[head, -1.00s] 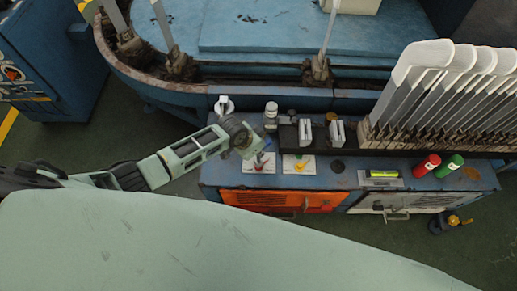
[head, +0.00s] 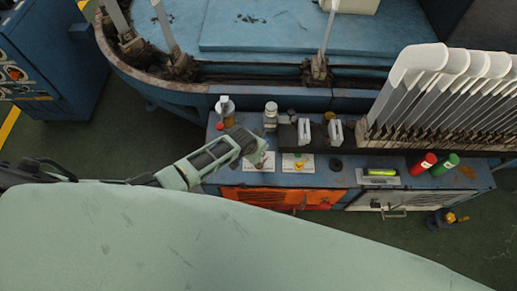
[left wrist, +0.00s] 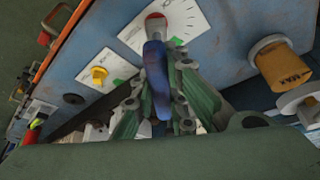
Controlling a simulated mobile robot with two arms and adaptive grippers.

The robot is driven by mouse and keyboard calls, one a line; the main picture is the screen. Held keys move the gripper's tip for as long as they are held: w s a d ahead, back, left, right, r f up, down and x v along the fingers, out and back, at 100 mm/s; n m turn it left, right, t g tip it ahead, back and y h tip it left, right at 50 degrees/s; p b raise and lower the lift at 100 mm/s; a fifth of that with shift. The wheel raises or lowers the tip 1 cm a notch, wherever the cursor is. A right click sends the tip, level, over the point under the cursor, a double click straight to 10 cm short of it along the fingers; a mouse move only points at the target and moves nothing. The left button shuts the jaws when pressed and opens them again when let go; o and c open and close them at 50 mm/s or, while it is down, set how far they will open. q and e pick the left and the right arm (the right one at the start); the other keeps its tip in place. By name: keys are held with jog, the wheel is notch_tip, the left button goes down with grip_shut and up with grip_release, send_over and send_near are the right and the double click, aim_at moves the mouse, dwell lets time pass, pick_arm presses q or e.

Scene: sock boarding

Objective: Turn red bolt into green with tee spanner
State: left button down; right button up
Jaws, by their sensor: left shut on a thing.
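My left gripper (left wrist: 160,115) is shut on a blue tee spanner (left wrist: 155,70) in the left wrist view. The spanner points at the red bolt (left wrist: 155,20), whose round head shows just past its end; I cannot tell if they are engaged. The bolt sits on a white dial plate (left wrist: 195,18) with a green mark (left wrist: 175,42) on its edge. In the head view the left gripper (head: 257,148) is over the left end of the blue cabinet, beside the white plate (head: 262,167). The spanner is mostly hidden there. My right gripper is not in view.
A yellow knob (head: 298,165) on a second white plate stands to the right. Bottles (head: 270,110) and a rack of white sock forms (head: 425,85) stand behind. Red (head: 423,164) and green (head: 445,164) cylinders lie at the cabinet's right.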

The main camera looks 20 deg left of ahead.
pick_arm(q)
jog(key=shift+d+r+n+p, duration=0.15)
jog(key=shift+n+p, duration=0.25)
jog(key=shift+n, duration=0.2)
jog(key=shift+d+n+y+p, duration=0.1)
jog(key=shift+n+y+p, duration=0.4)
jog(key=shift+n, duration=0.6)
jog(key=n+y, duration=0.1)
jog(key=n, duration=0.2)
jog(key=shift+f+b, duration=0.2)
jog(key=shift+b, duration=0.1)
jog(key=shift+n+y+b, duration=0.4)
jog(key=shift+n+y, duration=0.2)
jog(key=shift+n, duration=0.6)
jog(key=shift+a+r+m+p, duration=0.1)
jog(key=shift+a+m+p, duration=0.1)
jog(key=shift+m+p, duration=0.1)
jog(key=shift+m, duration=0.3)
jog(key=shift+p, duration=0.3)
